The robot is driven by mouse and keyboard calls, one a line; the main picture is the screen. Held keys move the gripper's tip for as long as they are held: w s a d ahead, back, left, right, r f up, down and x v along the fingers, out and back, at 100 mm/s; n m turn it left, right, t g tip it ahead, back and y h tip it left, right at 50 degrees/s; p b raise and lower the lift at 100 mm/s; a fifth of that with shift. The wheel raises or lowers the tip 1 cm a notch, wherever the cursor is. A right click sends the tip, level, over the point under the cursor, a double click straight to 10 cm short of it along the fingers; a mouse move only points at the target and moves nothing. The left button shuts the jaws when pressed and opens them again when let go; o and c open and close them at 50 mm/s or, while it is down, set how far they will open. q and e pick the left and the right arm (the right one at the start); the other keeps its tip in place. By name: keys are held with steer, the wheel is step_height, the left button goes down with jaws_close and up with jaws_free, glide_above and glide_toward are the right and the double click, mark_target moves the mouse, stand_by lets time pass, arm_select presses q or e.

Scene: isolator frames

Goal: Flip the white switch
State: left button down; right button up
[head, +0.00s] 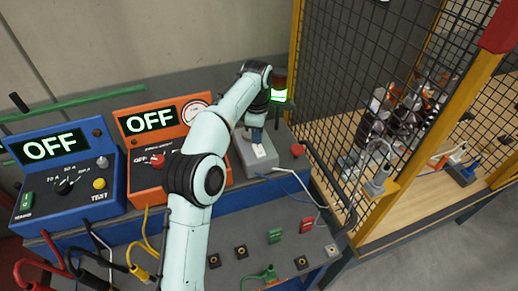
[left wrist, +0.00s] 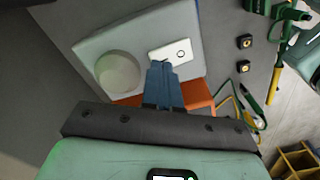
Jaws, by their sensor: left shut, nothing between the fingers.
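The white switch (left wrist: 172,50) is a small white rounded rectangle with a dark ring mark, on the pale face of a grey box (left wrist: 98,45). In the head view this box (head: 262,160) sits on the bench beside the orange unit. My left gripper (left wrist: 162,63) is shut and empty, its blue fingertips right at the lower edge of the switch. I cannot tell whether they touch it. In the head view the left gripper (head: 256,136) points down at the box and hides the switch. My right gripper is not in view.
A round pale knob (left wrist: 118,72) is left of the switch. An orange unit (head: 152,180) and a blue unit (head: 40,185), both showing OFF, stand to the left. A red button (head: 298,150) and a mesh fence (head: 325,90) are to the right. Cables cross the bench front.

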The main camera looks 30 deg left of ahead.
mark_target(257, 146)
arm_select(q)
steer(key=shift+f+b, duration=0.35)
steer(key=shift+f, duration=0.75)
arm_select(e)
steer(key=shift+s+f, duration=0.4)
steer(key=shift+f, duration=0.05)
arm_select(q)
steer(key=shift+r+p, duration=1.3)
steer(key=shift+r, duration=2.3)
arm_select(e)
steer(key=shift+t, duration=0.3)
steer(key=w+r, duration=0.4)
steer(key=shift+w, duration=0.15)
arm_select(q)
steer(key=shift+f, duration=0.1)
